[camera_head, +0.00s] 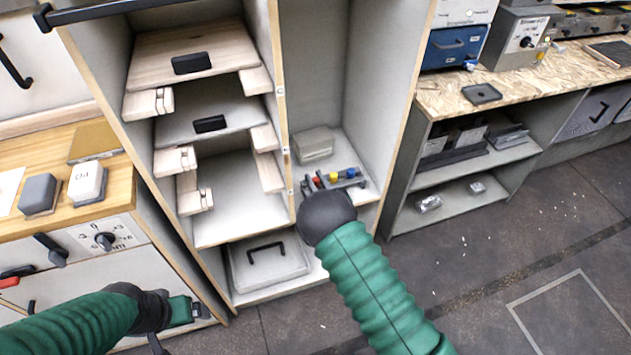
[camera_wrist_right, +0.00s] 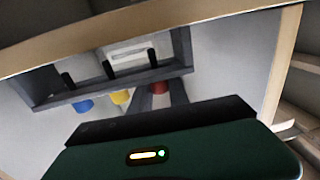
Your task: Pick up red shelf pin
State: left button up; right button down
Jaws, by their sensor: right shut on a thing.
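A dark rack (camera_head: 340,184) on the middle shelf of the tall cabinet holds a red shelf pin (camera_head: 317,182), a yellow pin (camera_head: 333,177) and a blue pin (camera_head: 350,172) in a row. My right gripper (camera_head: 310,183) reaches the rack's left end, its fingers partly hidden behind my wrist. In the right wrist view the fingers (camera_wrist_right: 162,93) are shut on the red pin (camera_wrist_right: 159,87), which is still at the rack (camera_wrist_right: 110,85). The blue pin (camera_wrist_right: 83,106) and yellow pin (camera_wrist_right: 120,97) sit beside it. My left gripper (camera_head: 187,311) is low at the left; its jaw opening is unclear.
Cabinet side walls and a middle divider (camera_head: 278,100) stand close around my right arm. A grey box (camera_head: 313,144) lies behind the rack. A handled bin (camera_head: 268,262) is below. Wooden shelves (camera_head: 190,55) fill the left bay. Open floor (camera_head: 480,250) lies at right.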

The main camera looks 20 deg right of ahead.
aim_at(316, 180)
notch_tip(316, 180, up, 4)
jog(key=shift+s+f+p, duration=0.1)
jog(key=shift+s+p, duration=0.05)
jog(key=shift+p, duration=0.65)
jog(key=s+a+r+p, duration=0.1)
jog(key=s, duration=1.4)
jog(key=shift+s+a+p, duration=0.3)
jog(key=shift+a+p, duration=0.1)
jog(key=shift+r, duration=0.1)
